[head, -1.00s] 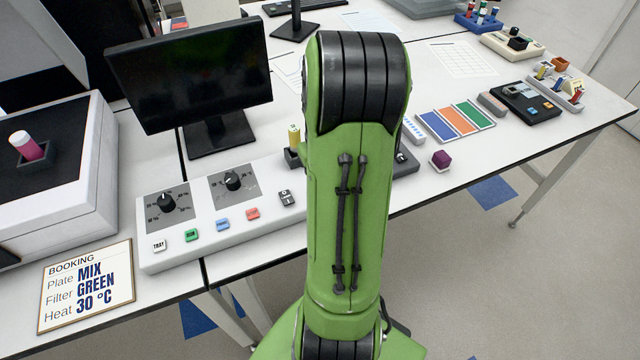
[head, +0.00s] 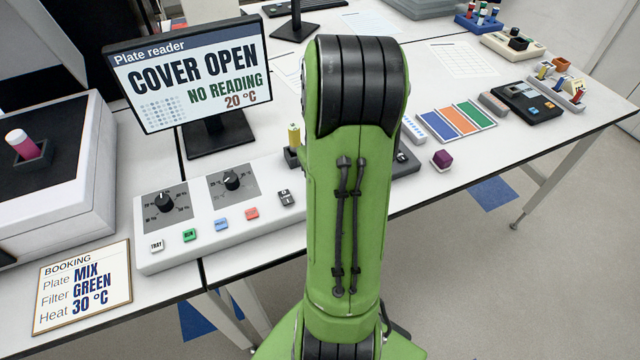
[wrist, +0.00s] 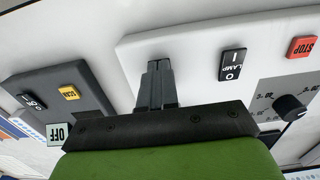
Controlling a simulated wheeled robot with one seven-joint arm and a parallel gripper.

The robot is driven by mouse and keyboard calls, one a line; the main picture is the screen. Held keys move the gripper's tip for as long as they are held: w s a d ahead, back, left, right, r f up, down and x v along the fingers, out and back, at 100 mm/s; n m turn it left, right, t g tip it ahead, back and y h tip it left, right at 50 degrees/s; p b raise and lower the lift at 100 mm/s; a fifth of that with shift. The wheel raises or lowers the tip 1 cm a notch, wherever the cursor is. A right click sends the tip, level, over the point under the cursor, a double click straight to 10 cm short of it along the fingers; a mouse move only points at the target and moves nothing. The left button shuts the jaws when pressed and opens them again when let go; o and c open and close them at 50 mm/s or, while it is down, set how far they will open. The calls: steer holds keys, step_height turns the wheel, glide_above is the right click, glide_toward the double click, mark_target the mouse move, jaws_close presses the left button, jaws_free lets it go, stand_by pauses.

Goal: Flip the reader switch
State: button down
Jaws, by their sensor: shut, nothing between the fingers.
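The long white control panel (head: 190,250) has two dials and coloured buttons. Near the arm is a black rocker switch (head: 286,198), which seems to be the one marked LAMP in the wrist view (wrist: 232,64). No switch labelled reader is legible. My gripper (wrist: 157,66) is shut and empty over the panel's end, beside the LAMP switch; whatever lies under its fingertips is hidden. In the head view my arm hides the gripper and that panel end. The monitor (head: 190,75) is lit: "Plate reader, COVER OPEN, NO READING, 20 °C".
A dark grey box (wrist: 75,75) with a yellow SCAN button and a rocker switch stands beside the panel. An OFF tag (wrist: 57,134) shows near my gripper. The booking card (head: 82,287) reads MIX, GREEN, 30 °C.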

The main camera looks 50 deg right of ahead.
step_height(320, 180, up, 7)
steer(key=p, duration=0.6)
stand_by(0.5)
steer(key=w+a+r+n+t+h, duration=0.1)
steer(key=a+r+n, duration=0.1)
steer(key=a+r, duration=0.45)
steer(key=w+a+r+n+t+h, duration=0.15)
steer(key=a+r, duration=0.25)
steer(key=a, duration=0.6)
steer(key=s+a+r+n+t+y, duration=0.2)
steer(key=s+a+r+t, duration=0.1)
steer(key=s+a, duration=0.4)
steer(key=a, duration=0.3)
steer(key=shift+s+n, duration=0.35)
steer(key=shift+a+r+y, duration=0.1)
steer(key=shift+r+y, duration=0.05)
steer(key=shift+y, duration=0.1)
